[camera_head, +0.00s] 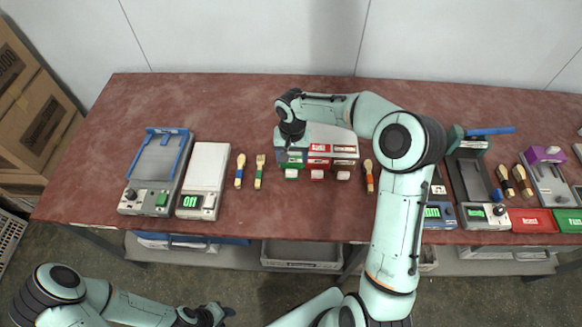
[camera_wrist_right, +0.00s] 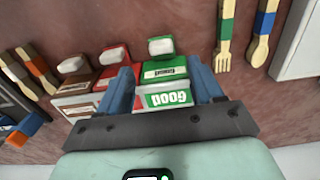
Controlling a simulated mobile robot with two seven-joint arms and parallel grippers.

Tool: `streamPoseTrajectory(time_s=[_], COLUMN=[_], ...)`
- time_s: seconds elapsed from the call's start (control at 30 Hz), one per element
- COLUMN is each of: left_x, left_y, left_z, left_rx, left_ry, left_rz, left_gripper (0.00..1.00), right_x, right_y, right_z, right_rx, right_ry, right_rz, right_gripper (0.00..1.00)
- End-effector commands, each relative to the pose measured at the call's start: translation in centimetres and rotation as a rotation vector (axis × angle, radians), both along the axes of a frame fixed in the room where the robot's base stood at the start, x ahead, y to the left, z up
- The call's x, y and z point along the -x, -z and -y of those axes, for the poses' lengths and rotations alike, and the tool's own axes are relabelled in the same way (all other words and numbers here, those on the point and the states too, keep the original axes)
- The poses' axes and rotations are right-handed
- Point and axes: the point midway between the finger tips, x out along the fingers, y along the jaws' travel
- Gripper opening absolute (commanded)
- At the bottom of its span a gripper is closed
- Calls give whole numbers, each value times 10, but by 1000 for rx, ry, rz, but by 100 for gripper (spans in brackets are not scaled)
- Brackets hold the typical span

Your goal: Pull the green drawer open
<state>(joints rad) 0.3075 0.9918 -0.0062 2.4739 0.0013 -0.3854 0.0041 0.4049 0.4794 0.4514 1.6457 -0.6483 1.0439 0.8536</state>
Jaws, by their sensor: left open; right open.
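The green drawer (camera_head: 291,164) is at the left end of a small three-drawer unit (camera_head: 334,139) on the table. In the right wrist view the green drawer front (camera_wrist_right: 158,72) has a pale knob (camera_wrist_right: 160,46) with a green base. My right gripper (camera_head: 291,156) reaches over the unit from behind. Its blue fingers (camera_wrist_right: 162,68) are spread on either side of the green drawer, and the knob shows beyond their tips. I cannot tell whether the fingers touch the unit. My left gripper (camera_head: 210,315) is low in front of the table, empty, at the bottom edge of the view.
Red (camera_head: 317,174) and brown (camera_head: 344,175) drawers sit beside the green one. Wooden spoons and forks (camera_head: 250,171) lie left of the unit, and a white scale (camera_head: 206,172) stands further left. The table in front of the drawers is clear to its edge.

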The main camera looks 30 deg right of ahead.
Motion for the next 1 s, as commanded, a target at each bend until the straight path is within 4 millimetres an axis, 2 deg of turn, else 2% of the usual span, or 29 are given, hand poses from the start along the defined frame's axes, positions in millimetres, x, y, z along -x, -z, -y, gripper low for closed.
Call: streamPoseTrajectory(time_s=[0.1,0.33,0.5,0.77,0.8,1.0], left_x=[0,0,-1,-1,-1,-1], left_y=[0,0,0,0,0,0], left_z=[0,0,0,0,0,0], left_rx=[0,0,0,0,0,0], left_ry=[0,0,1,1,0,1], left_rz=[0,1,1,1,1,1], left_gripper=[43,43,43,43,43,43], right_x=[1,0,-1,-1,-1,-1], right_y=[27,61,72,73,73,73], right_z=[0,0,0,0,0,0], right_rx=[-2,-1,-1,0,0,0], right_ry=[-1,-1,0,0,0,0], right_rz=[-3,0,1,1,1,1], right_gripper=[66,66,66,66,63,0])
